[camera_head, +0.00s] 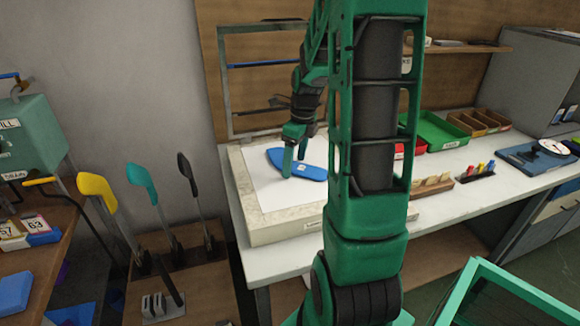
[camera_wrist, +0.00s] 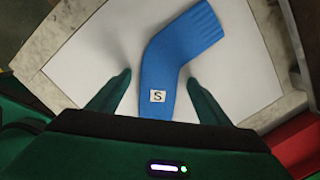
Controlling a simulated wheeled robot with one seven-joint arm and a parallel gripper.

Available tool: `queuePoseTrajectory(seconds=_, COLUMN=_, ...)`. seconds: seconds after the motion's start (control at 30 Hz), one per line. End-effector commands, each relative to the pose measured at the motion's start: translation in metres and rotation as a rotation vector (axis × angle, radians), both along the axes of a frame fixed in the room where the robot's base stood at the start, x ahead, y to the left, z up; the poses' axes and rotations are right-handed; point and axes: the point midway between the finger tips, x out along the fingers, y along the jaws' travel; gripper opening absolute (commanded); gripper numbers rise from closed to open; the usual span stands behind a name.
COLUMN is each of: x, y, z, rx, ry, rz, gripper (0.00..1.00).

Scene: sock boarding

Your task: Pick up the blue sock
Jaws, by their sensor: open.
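The blue sock (camera_wrist: 178,52) lies flat on a white sheet, bent at the heel, with its ribbed cuff at the upper right in the wrist view. A small white label marked S sits near its toe end. In the head view the sock (camera_head: 310,172) lies on the white sheet on the bench, partly hidden by my gripper and arm. My gripper (camera_wrist: 155,95) is open and empty, one green finger on each side of the sock's toe part. In the head view my gripper (camera_head: 295,162) points down over the sock. I cannot tell how high the fingertips are above the sheet.
The white sheet (camera_head: 262,195) lies on a pale stone-like slab (camera_head: 240,203). A green tray (camera_head: 440,130) and a red tray (camera_wrist: 291,145) are to the right. A teal-framed bin (camera_head: 500,285) is at lower right.

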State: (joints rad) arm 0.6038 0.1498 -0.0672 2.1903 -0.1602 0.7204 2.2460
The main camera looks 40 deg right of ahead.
Motion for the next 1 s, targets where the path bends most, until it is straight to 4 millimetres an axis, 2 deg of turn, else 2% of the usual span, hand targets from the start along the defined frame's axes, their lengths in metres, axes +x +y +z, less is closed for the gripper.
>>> queuePoseTrajectory(seconds=0.07, x=0.0, y=0.0, z=0.0, rx=0.0, ry=0.0, rz=0.0, gripper=0.69)
queuePoseTrajectory(seconds=0.23, x=0.0, y=0.0, z=0.0, rx=0.0, ry=0.0, rz=0.0, gripper=0.29)
queuePoseTrajectory(seconds=0.67, x=0.0, y=0.0, z=0.005, rx=-0.001, ry=0.0, rz=0.0, gripper=0.28)
queuePoseTrajectory(seconds=0.83, x=0.001, y=-0.001, z=0.022, rx=-0.002, ry=-0.002, rz=0.0, gripper=0.28)
queuePoseTrajectory(seconds=0.93, x=0.001, y=-0.001, z=0.04, rx=-0.004, ry=-0.004, rz=-0.001, gripper=0.28)
queuePoseTrajectory(seconds=1.0, x=-0.005, y=0.009, z=0.049, rx=-0.002, ry=-0.003, rz=0.002, gripper=0.28)
